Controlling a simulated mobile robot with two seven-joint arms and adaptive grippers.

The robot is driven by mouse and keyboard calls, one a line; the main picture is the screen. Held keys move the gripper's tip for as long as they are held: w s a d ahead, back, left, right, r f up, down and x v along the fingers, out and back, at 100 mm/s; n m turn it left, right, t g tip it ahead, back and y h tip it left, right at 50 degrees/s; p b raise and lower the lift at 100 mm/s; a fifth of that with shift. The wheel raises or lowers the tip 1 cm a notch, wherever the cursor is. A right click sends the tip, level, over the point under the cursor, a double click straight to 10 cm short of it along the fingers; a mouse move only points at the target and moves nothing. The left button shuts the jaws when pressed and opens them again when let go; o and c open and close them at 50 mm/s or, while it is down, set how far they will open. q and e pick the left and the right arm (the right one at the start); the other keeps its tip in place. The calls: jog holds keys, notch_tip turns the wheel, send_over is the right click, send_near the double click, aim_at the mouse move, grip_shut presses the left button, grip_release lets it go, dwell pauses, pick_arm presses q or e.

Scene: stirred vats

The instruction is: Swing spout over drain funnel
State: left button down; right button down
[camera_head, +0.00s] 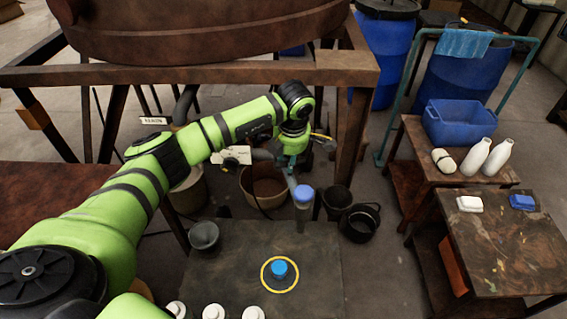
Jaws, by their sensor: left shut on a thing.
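My left arm reaches in from the left, and its gripper (291,155) points down in front of the vat stand. It is shut on a slim grey spout (291,181), whose end slants down toward the front. The fingertips are small and partly hidden, so the exact grip point is unclear. A grey funnel-shaped cup (204,236), perhaps the drain funnel, stands at the left edge of the dark mat, left of and nearer than the spout. A brown bucket (264,188) stands beneath and behind the spout. My right gripper is not in view.
A clear blue-capped cylinder (303,204) stands close to the spout. Dark pots (360,222) are right of it. A yellow ring (280,274) surrounds a blue-topped item on the mat (230,291). White-capped bottles line the front edge. The wooden frame (200,75) rises behind my arm.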

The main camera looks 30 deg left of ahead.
pick_arm(q)
jog(key=shift+w+d+f+n+b, duration=0.2)
jog(key=shift+w+d+n+b, duration=0.5)
jog(key=shift+n, duration=0.3)
jog(key=n+b, duration=0.1)
jog(key=w+n+b, duration=0.1)
jog(key=shift+w+d+n+g, duration=0.3)
jog(key=shift+d+g, duration=0.1)
jog(key=shift+w+d+r+n+g+y+b, duration=0.1)
jog(key=shift+w+d+n+g+y+b, duration=0.1)
jog(key=shift+w+n+b, duration=0.9)
jog(key=shift+w+d+r+n+g+y+b, duration=0.1)
jog(key=shift+w+d+n+g+b, duration=0.1)
jog(key=shift+w+n+b, duration=0.85)
jog(key=shift+s+n, duration=0.2)
jog(key=shift+n, duration=0.35)
jog(key=c, duration=1)
grip_release()
jog(key=shift+o, duration=0.2)
